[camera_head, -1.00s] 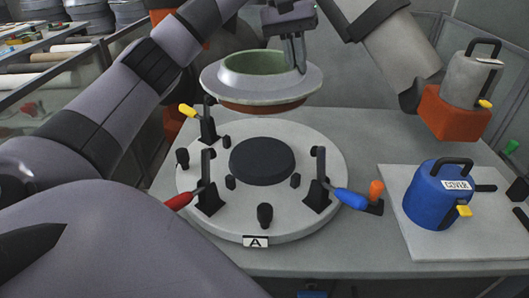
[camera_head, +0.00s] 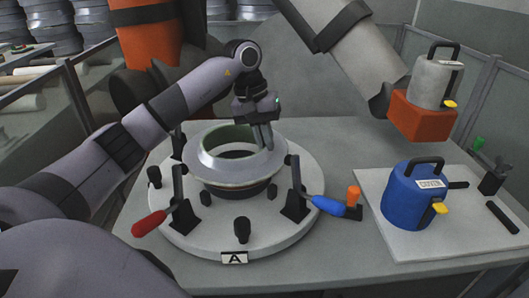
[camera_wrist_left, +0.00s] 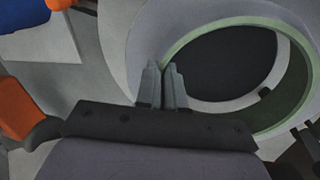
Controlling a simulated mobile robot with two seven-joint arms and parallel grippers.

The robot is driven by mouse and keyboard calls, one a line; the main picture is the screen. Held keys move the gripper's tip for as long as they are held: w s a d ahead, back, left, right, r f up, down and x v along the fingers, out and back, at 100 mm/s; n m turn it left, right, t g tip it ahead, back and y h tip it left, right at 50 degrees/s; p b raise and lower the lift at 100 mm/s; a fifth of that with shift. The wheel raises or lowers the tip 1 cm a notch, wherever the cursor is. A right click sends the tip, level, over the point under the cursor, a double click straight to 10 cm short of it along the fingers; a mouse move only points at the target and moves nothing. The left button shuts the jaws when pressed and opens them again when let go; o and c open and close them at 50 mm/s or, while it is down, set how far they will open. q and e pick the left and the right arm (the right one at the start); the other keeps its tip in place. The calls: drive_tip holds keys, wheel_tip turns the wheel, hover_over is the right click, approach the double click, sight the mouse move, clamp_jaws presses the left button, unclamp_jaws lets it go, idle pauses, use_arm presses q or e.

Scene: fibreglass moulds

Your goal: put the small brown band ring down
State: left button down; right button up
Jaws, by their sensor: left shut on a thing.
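The small ring (camera_head: 207,168) has a wide pale flange, a green inner wall and a brown band low on its outside. My left gripper (camera_head: 264,147) is shut on the right side of its rim. The ring is low over the middle of the round grey base (camera_head: 180,238) marked A, roughly level. I cannot tell whether it touches the base. It hides most of the dark centre disc, which shows through the ring's opening in the left wrist view (camera_wrist_left: 225,65). There the gripper fingers (camera_wrist_left: 163,80) are at the ring's wall. My right gripper is not in view.
Clamps with a red handle (camera_head: 149,223) and a blue handle (camera_head: 327,206) stand around the ring. A blue pot (camera_head: 408,202) labelled COVER stands on a pale board at the right. A grey pot (camera_head: 430,85) sits above an orange block (camera_head: 420,118) behind it.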

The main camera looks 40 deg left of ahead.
sight(265, 152)
use_arm(q)
wheel_tip(265, 152, down, 4)
drive_tip(key=shift+r, duration=0.15)
drive_tip(key=c, duration=1.3)
unclamp_jaws()
drive_tip(key=shift+o, duration=0.2)
drive_tip(key=shift+r, duration=0.1)
drive_tip(key=v, duration=1.1)
drive_tip(key=shift+r, duration=0.4)
drive_tip(key=shift+s+d+f, duration=0.1)
drive_tip(key=shift+s, duration=0.05)
